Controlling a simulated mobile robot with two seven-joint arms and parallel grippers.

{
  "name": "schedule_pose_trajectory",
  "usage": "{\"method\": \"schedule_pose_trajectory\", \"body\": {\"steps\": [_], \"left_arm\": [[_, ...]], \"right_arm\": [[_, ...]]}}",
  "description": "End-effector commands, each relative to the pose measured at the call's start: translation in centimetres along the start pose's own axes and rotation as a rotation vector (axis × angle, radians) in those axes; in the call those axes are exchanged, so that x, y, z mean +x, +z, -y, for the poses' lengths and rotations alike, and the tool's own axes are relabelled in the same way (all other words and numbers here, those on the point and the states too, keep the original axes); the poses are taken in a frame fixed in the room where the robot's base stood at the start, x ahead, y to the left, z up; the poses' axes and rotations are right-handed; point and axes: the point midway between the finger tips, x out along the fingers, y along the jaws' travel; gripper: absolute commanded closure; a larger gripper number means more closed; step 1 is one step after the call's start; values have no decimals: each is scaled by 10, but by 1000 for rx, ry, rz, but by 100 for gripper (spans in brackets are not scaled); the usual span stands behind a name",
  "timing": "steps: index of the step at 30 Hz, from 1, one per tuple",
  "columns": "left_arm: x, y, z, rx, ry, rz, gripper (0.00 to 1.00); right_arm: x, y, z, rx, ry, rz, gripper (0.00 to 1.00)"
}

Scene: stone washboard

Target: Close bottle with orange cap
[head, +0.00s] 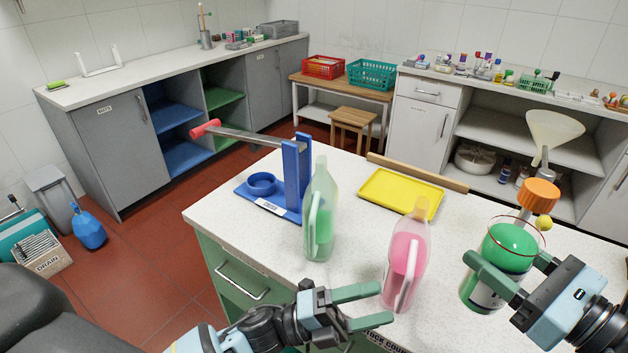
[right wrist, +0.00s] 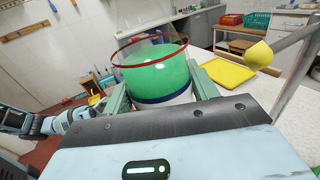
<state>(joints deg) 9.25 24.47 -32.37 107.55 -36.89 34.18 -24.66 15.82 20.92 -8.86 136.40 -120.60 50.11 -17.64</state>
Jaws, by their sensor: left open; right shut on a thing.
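An orange cap-like piece (head: 539,196) shows at the right of the head view, just above a clear container of green liquid (head: 512,240); I cannot tell what it rests on. My right gripper (head: 517,268) is shut on this container, which has a red rim and shows upright in the right wrist view (right wrist: 155,75). Two translucent handled bottles stand on the table, one with green liquid (head: 319,215) and one with pink liquid (head: 405,260); I see no orange cap on either. My left gripper (head: 384,303) is open and empty beside the pink bottle's base.
A blue stand with a red-ended lever (head: 292,180) is behind the green bottle. A yellow tray (head: 400,192) lies behind the pink one. A funnel (head: 553,130) and a yellow knob (head: 544,223) are near the right container. Bare tabletop (head: 345,255) lies between the bottles.

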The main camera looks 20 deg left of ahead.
Motion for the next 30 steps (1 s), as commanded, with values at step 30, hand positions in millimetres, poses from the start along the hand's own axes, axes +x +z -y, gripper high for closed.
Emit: {"method": "schedule_pose_trajectory", "body": {"steps": [30], "left_arm": [[-304,-76,-189,-1458,-5,1593,21]], "right_arm": [[0,2,0,-2,0,4,100]]}}
